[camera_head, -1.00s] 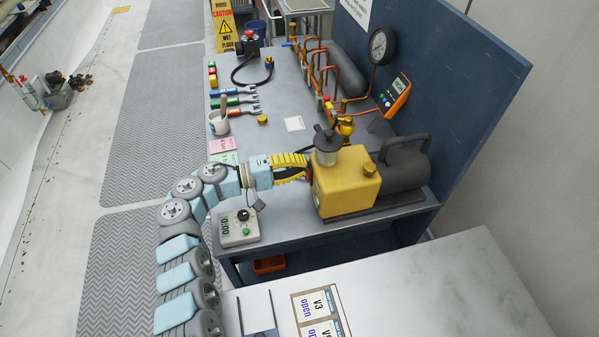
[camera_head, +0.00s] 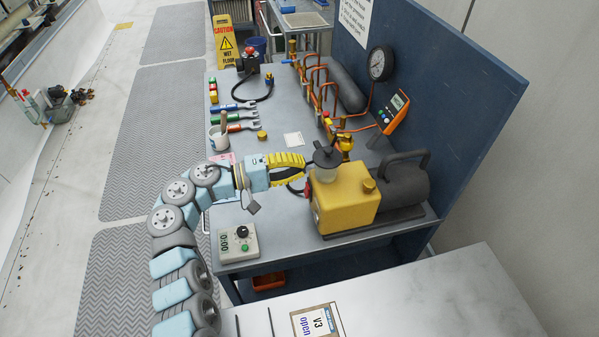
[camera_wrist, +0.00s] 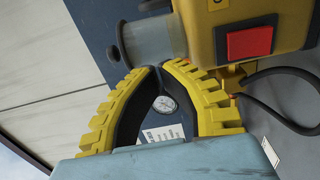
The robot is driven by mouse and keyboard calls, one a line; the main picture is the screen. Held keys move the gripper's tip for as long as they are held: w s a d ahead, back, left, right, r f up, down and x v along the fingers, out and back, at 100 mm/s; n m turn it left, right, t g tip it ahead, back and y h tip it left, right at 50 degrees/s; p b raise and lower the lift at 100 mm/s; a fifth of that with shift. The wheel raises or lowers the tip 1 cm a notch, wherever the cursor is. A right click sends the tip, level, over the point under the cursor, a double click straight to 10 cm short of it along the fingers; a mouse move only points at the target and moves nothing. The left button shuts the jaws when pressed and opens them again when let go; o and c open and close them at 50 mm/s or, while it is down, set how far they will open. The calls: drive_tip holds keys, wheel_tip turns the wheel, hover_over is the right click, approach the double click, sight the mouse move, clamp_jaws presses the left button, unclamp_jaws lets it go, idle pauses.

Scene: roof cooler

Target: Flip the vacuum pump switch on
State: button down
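The vacuum pump has a yellow body (camera_head: 345,200) and a dark motor with a handle, and it sits at the near end of the bench. In the wrist view, its red switch (camera_wrist: 250,42) is on the yellow face (camera_wrist: 287,42) at upper right. Which way the switch is set cannot be told. My gripper (camera_head: 304,163) is at the pump's left side, by the clear dark-capped jar. In the wrist view, the yellow fingers of my gripper (camera_wrist: 157,68) curve together with tips meeting, empty. The tips are close to the grey jar (camera_wrist: 152,40), left of the switch and apart from it.
A dark cable (camera_wrist: 275,90) loops below the switch. A small digital timer (camera_head: 238,242) is at the bench's near left corner. Copper pipes, a gauge (camera_head: 380,63) and an orange meter (camera_head: 394,110) are behind the pump. A blue panel (camera_head: 470,95) closes the right side.

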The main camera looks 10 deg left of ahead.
sight(306, 190)
drive_tip(key=s+a+f+y+p, duration=0.1)
drive_tip(key=s+a+f+p, duration=0.2)
drive_tip(key=a, duration=0.9)
drive_tip(key=s+f, duration=0.3)
drive_tip(key=f, duration=0.1)
drive_tip(key=shift+s+a+f+p, duration=0.2)
drive_tip(key=shift+s+a+p, duration=0.15)
drive_tip(key=shift+s, duration=0.05)
drive_tip(key=shift+d, duration=0.1)
drive_tip(key=x, duration=1.4)
drive_tip(key=shift+f, duration=0.1)
